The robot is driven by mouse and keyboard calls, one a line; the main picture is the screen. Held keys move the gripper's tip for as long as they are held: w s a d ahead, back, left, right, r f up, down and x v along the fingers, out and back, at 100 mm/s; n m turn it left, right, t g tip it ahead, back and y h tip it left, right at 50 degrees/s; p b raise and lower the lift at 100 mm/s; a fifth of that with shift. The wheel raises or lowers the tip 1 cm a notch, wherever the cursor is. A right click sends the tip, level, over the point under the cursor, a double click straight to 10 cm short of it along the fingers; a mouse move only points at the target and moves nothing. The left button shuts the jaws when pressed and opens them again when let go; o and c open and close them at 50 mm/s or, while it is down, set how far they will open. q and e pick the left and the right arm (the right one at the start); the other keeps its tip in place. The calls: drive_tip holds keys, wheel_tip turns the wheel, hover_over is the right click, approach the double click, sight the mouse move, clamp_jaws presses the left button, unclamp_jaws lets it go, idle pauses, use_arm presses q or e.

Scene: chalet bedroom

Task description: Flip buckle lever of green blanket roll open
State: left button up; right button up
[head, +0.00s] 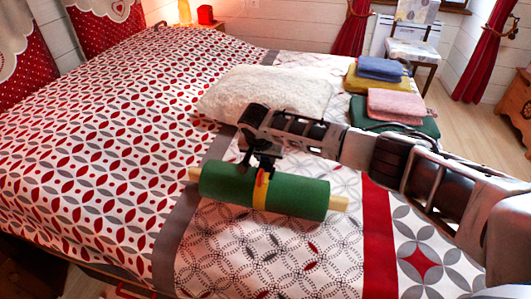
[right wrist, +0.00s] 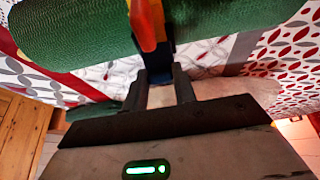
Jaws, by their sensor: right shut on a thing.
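The green blanket roll (head: 300,197) lies on the bed, with a pale rod end showing at each side. A yellow strap (head: 260,194) circles its middle, with a small red part (head: 263,177) on top. In the right wrist view the roll (right wrist: 70,30) crosses the top, and the orange-red strap area (right wrist: 148,25) is close up. My right gripper (head: 260,168) is at the strap from above and behind. Its fingertips (right wrist: 162,75) are shut on a dark blue piece, apparently the buckle lever (right wrist: 160,55), partly hidden by the fingers. My left gripper is not in view.
A white fluffy pillow (head: 265,93) lies behind my right gripper. Folded cloths stand at the back right: blue (head: 380,68), pink (head: 396,103) and a dark green one (head: 425,127) beneath. The patterned bed (head: 110,130) is clear left of the roll.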

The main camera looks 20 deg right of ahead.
drive_tip(key=shift+s+a+r+p, duration=0.2)
drive_tip(key=shift+a+r+p, duration=0.2)
drive_tip(key=shift+p, duration=0.45)
drive_tip(key=shift+s+f+t+h+p, duration=0.3)
drive_tip(key=shift+t+h+p, duration=0.2)
drive_tip(key=shift+p, duration=0.6)
drive_tip(key=shift+s+a+f+t+h, duration=0.3)
drive_tip(key=shift+t+h, duration=0.2)
drive_tip(key=shift+t, duration=0.2)
drive_tip(key=shift+d+r+t, duration=0.1)
drive_tip(key=shift+t, duration=0.2)
drive_tip(key=o, duration=1)
